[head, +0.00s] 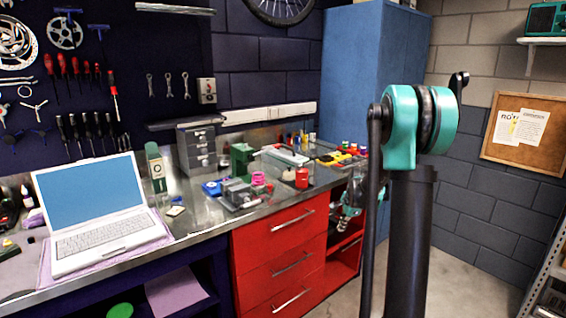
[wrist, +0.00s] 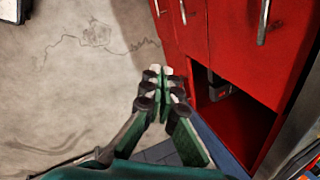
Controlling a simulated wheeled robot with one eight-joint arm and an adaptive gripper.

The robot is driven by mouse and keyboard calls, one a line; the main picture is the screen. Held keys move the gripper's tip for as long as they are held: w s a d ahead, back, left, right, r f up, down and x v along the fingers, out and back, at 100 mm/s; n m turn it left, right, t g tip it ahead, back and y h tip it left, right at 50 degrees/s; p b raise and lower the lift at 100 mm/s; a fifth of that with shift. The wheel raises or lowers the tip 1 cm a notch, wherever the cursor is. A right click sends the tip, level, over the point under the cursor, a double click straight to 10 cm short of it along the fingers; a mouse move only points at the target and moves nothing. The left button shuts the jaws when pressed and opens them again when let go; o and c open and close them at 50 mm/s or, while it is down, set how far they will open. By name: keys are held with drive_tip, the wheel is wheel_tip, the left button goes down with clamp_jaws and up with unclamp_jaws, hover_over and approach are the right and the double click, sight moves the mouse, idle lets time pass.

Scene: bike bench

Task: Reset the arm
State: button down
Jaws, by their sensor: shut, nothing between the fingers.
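My arm (head: 415,115) rises in the right half of the head view, with a teal joint at its top. My gripper (wrist: 161,75) shows in the wrist view, with green and dark fingers brought together at the tips and nothing between them. It points past the concrete floor (wrist: 70,90) toward the front of the red cabinet (wrist: 230,45). In the head view a teal and grey part of my arm shows low beside the red cabinet (head: 280,240), partly hidden by the arm's upright links.
The metal bench top (head: 200,215) carries a white laptop (head: 100,215), a green bottle (head: 155,165), a grey vise-like tool (head: 240,193) and several small items. A tall blue cabinet (head: 370,60) stands behind. An open red shelf compartment (wrist: 235,125) is near the gripper. Floor at left is clear.

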drive_tip(key=s+a+n, duration=0.2)
drive_tip(key=s+n, duration=0.6)
drive_tip(key=s, duration=0.9)
drive_tip(key=s+a+f+n+h, duration=0.1)
drive_tip(key=s+n, duration=0.6)
drive_tip(key=s, duration=1)
drive_tip(key=shift+a+n+t, duration=0.3)
drive_tip(key=shift+a+n, duration=0.1)
drive_tip(key=shift+a, duration=0.15)
drive_tip(key=shift+f, duration=0.1)
